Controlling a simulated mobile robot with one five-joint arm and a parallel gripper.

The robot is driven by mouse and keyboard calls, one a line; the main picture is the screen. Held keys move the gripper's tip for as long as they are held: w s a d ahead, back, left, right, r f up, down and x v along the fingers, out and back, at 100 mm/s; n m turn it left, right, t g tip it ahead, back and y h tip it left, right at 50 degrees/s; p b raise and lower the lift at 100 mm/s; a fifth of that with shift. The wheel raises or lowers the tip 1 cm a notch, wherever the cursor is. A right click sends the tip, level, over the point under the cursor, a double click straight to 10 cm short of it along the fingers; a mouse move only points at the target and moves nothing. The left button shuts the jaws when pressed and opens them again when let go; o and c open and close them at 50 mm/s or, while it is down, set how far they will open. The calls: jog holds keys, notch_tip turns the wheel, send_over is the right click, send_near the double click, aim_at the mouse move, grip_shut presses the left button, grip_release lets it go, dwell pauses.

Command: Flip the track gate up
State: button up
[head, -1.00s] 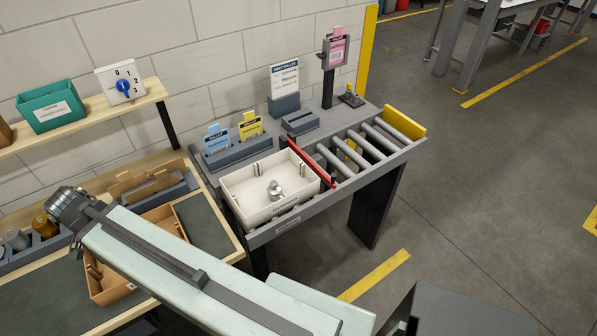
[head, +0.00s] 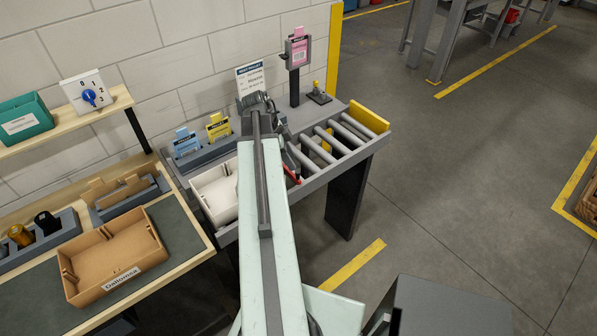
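The track gate, a red bar (head: 292,176), lies across the roller track just right of the white tray. Only its near end shows; my arm hides the rest. My gripper (head: 289,158) is over the track at the gate, with dark parts showing beside the red bar. Its fingers are small and partly hidden, so I cannot tell whether they are open or touch the gate. The roller track (head: 333,143) runs right from the gate to a yellow end stop (head: 370,117).
The white tray (head: 213,196) sits left of the gate, partly behind my arm. Blue (head: 186,142) and yellow (head: 218,127) cards stand behind it. A pink card post (head: 296,75) and a sign (head: 250,78) stand at the back. A tan tray (head: 113,258) lies on the left bench.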

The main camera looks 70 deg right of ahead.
aim_at(298, 179)
jog(key=b+x, duration=0.3)
jog(key=x, duration=0.1)
jog(key=b+x, duration=0.4)
jog(key=shift+w, duration=0.25)
jog(key=shift+r, duration=0.1)
jog(key=shift+c, duration=0.4)
grip_shut()
dwell(0.6)
